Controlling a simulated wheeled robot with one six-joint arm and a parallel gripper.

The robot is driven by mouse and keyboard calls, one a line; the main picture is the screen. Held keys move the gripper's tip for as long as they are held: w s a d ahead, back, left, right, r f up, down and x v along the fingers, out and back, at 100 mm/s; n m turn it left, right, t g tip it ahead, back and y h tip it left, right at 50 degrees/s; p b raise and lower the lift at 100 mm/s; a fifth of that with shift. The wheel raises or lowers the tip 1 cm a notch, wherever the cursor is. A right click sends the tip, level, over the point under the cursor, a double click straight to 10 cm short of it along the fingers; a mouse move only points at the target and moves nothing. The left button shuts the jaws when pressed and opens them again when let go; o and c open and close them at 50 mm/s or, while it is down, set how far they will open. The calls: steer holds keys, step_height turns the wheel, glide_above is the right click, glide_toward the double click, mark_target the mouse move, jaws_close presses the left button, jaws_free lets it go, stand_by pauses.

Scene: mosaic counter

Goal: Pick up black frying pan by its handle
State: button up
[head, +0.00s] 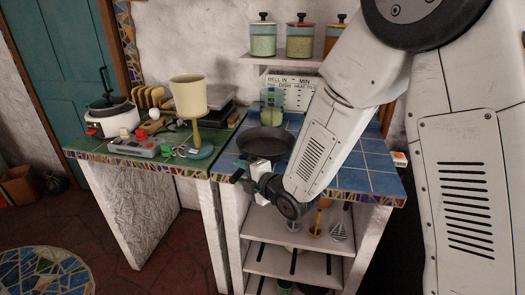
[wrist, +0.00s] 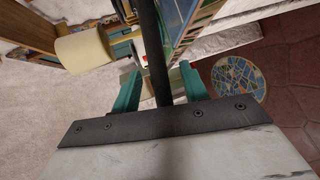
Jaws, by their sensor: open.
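The black frying pan (head: 264,139) sits on the blue-tiled counter (head: 368,178), near its front left. In the head view my gripper (head: 256,173) is at the counter's front edge, just in front of the pan, and hides the pan's handle. In the wrist view a long dark bar (wrist: 152,45), which looks like the handle, runs down between the two teal fingers. My gripper (wrist: 160,88) is open, with one finger on each side of the bar and gaps showing. Contact at the bar's lower end cannot be told.
A cream-shaded lamp (head: 189,98) and a white cooker (head: 111,115) stand on the green-tiled counter to the left. A green translucent container (head: 272,105) is behind the pan. Shelves (head: 290,262) lie below the counter. Blue tiles right of the pan are clear.

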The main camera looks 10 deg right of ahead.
steer(key=x, duration=0.3)
steer(key=shift+w+a, duration=0.1)
steer(key=shift+w, duration=0.05)
jaws_close()
stand_by(1.2)
